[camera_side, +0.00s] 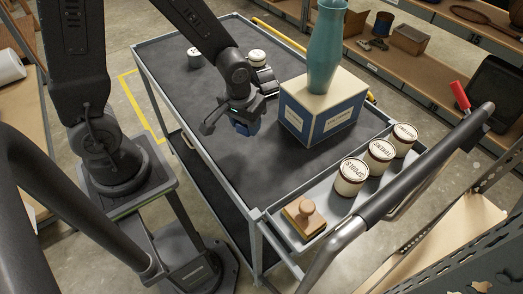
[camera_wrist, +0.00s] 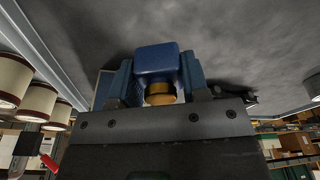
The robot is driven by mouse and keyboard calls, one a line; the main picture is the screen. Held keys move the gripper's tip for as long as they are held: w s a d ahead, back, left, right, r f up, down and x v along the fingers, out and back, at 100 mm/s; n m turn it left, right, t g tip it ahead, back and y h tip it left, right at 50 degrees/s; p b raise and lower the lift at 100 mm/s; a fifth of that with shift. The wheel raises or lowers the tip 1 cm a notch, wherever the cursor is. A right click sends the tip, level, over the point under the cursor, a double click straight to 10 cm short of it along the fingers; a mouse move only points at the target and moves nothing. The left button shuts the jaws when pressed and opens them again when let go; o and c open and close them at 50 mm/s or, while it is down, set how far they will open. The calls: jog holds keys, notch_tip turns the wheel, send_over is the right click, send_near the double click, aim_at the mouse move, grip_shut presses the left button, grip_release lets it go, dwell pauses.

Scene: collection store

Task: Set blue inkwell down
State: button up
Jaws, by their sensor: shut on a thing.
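The blue inkwell (camera_wrist: 157,62) has a blue body and a brass-coloured neck, and sits between the fingers of my gripper (camera_wrist: 157,85) in the wrist view. In the side view only a small part of the inkwell (camera_side: 247,127) shows below my gripper (camera_side: 240,118). My gripper is shut on the inkwell. It is over the dark top of the cart (camera_side: 210,165), to the left of the blue and cream box. I cannot tell whether the inkwell touches the cart top.
A teal vase (camera_side: 325,50) stands on the blue box (camera_side: 318,112). Three labelled jars (camera_side: 351,177) and a wooden stamp (camera_side: 303,216) stand in the side tray (camera_side: 337,208). Two small white-topped items (camera_side: 195,57) are at the back. The cart's near left area is clear.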

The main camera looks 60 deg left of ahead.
send_over(262, 157)
jog(key=f, duration=0.3)
jog(key=shift+s+d, duration=0.15)
jog(key=shift+s, duration=0.1)
jog(key=shift+f, duration=2)
jog(key=shift+f, duration=0.1)
jog(key=o, duration=1)
jog(key=shift+c, duration=0.2)
